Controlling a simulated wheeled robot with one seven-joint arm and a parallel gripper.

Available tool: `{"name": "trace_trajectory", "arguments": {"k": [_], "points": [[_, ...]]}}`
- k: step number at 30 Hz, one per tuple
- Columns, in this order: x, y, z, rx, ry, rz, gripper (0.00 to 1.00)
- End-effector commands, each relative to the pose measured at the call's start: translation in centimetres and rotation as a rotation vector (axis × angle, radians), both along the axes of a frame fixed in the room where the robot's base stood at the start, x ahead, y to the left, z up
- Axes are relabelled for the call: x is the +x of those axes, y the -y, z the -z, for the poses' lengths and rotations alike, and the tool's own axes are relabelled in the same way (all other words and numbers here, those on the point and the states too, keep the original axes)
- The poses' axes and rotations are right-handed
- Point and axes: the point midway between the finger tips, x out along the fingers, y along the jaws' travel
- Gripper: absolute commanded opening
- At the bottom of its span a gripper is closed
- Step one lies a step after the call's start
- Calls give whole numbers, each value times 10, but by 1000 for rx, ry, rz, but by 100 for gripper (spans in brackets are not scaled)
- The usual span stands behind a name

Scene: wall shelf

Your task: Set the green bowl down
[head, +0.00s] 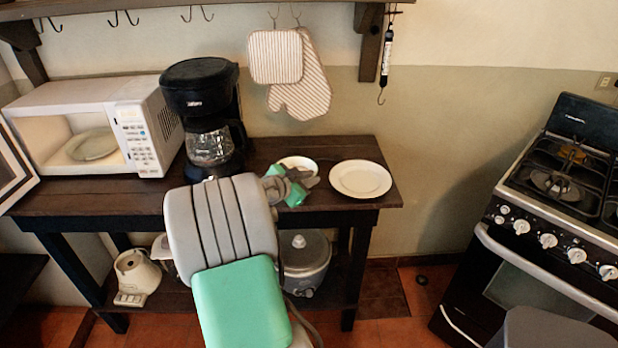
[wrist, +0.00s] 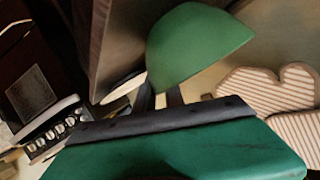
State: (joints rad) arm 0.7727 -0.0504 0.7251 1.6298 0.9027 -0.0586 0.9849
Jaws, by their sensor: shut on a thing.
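The green bowl (wrist: 195,45) shows large in the wrist view, just past the fingers, with its rounded outside towards the camera. My gripper (wrist: 162,95) is shut on it near its lower edge. Green patches show there, but I cannot tell bowl from gripper. My arm hides part of the table. Whether the bowl touches the table is unclear.
A white plate (head: 360,179) lies at the table's right end; a smaller one (head: 300,163) lies behind my gripper. The coffee maker (head: 208,115) and open microwave (head: 110,125) stand left. Oven mitts (head: 300,90) hang above. A stove (head: 545,210) stands right, beyond a gap.

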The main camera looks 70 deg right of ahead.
Motion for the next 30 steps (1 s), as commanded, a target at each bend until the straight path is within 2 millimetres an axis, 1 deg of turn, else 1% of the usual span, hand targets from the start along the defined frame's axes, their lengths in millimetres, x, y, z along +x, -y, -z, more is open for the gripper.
{"name": "trace_trajectory", "arguments": {"k": [4,8,9,16,23,25,28,30], "points": [[0,1,-3,-5,3,0,0],[0,0,1,-4,2,0,0],[0,0,1,0,0,0,17],[0,0,1,0,0,0,36],[0,0,0,0,0,0,36],[0,0,-3,0,0,0,36],[4,-11,-5,-1,0,-3,36],[7,-24,-11,-2,1,-6,36]]}}
